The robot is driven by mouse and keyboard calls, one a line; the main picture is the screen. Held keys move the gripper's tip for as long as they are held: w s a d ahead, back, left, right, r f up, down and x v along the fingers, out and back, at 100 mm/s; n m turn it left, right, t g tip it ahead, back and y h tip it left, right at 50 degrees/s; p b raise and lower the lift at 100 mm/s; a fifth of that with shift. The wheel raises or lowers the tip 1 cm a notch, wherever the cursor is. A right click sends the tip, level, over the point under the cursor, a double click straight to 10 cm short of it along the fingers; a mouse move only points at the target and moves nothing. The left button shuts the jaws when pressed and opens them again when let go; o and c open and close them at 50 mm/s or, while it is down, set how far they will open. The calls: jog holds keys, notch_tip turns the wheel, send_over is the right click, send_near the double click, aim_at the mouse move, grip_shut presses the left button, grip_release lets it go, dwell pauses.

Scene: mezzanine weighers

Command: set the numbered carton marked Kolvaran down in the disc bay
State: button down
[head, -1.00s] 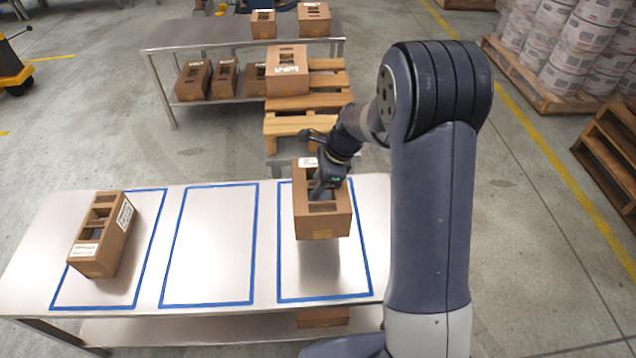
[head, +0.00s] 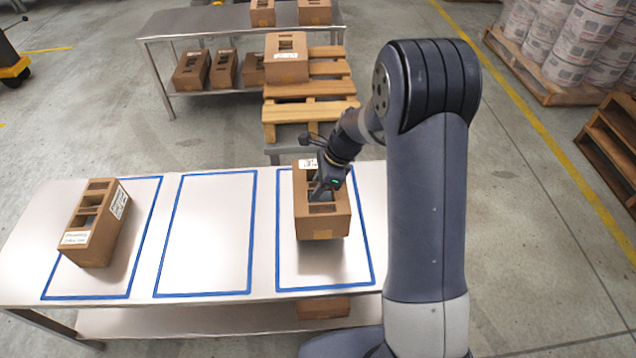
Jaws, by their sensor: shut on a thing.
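My gripper (head: 322,190) is shut on a brown carton (head: 320,222) with slots in its top and a white label near its far edge. The carton is upright, over the right-hand blue-outlined bay (head: 350,268) of the steel table. A shadow lies at its near side; I cannot tell for sure whether its base touches the table. The writing on its label is too small to read, and no disc mark shows on the bays. The gripper fingers are partly hidden inside the carton's slots.
Another slotted carton (head: 92,225) stands tilted across the left bay's left line. The middle bay (head: 205,240) is empty. Behind, a carton (head: 287,62) sits on wooden pallets (head: 308,92), beside a steel bench (head: 200,27) with several cartons. A carton (head: 322,308) is on the lower shelf.

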jog(key=shift+f+b, duration=1.3)
jog(key=shift+f, duration=1)
jog(key=shift+f, duration=0.25)
jog(key=c, duration=1.2)
grip_release()
jog(key=shift+o, duration=0.2)
jog(key=shift+r, duration=0.1)
jog(key=v, duration=1)
jog(key=shift+d+r+p, duration=0.1)
jog(key=shift+r+p, duration=0.25)
jog(key=shift+p, duration=0.05)
